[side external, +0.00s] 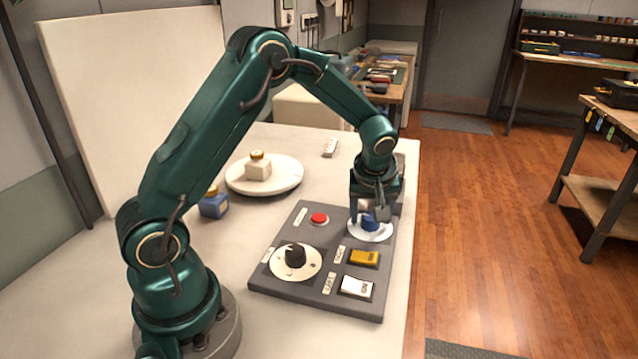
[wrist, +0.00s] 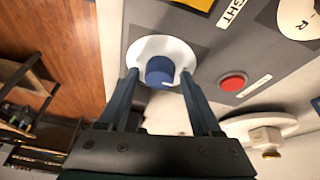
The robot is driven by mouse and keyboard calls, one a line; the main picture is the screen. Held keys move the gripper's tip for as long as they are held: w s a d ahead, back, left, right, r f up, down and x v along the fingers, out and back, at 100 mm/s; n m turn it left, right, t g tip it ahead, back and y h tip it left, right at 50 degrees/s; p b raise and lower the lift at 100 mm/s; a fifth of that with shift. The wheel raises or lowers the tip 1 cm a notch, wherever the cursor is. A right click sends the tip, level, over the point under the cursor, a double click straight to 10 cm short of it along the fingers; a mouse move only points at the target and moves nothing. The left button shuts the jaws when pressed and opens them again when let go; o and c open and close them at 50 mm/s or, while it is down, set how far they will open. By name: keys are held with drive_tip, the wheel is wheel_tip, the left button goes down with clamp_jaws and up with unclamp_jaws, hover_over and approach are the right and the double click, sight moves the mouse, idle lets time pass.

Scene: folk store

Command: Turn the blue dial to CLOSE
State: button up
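The blue dial (side external: 370,222) sits on a round white plate at the far right corner of the dark grey control panel (side external: 285,283). My gripper (side external: 372,207) is directly above the dial, pointing down. In the wrist view the dial (wrist: 160,70) appears between the tips of my gripper (wrist: 160,74), with a gap on each side. The fingers are open and hold nothing. They overlap the white plate in that view, and I cannot tell how far above it they are. I cannot read a CLOSE mark or the dial's setting.
The panel also bears a red button (side external: 319,218), a black dial (side external: 295,256), a yellow switch (side external: 364,257) and a white switch (side external: 356,287).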

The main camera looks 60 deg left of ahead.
clamp_jaws()
drive_tip(key=shift+m, duration=0.3)
drive_tip(key=m, duration=0.2)
drive_tip(key=m+t+h, duration=0.1)
drive_tip(key=m, duration=0.1)
drive_tip(key=shift+s+a+h, duration=0.1)
drive_tip(key=shift+a+h, duration=0.1)
drive_tip(key=shift+h, duration=0.1)
drive_tip(key=m+h, duration=0.1)
drive_tip(key=m, duration=0.1)
drive_tip(key=m+h, duration=0.1)
drive_tip(key=m, duration=0.2)
drive_tip(key=shift+a+m+t, duration=0.15)
drive_tip(key=shift+m+t, duration=0.15)
drive_tip(key=m, duration=0.2)
drive_tip(key=m+h, duration=0.2)
drive_tip(key=m, duration=0.1)
drive_tip(key=shift+a+m, duration=0.25)
drive_tip(key=shift+m, duration=0.05)
drive_tip(key=shift+m+g+h, duration=0.6)
drive_tip(key=shift+m+g, duration=0.2)
drive_tip(key=shift+m, duration=1.1)
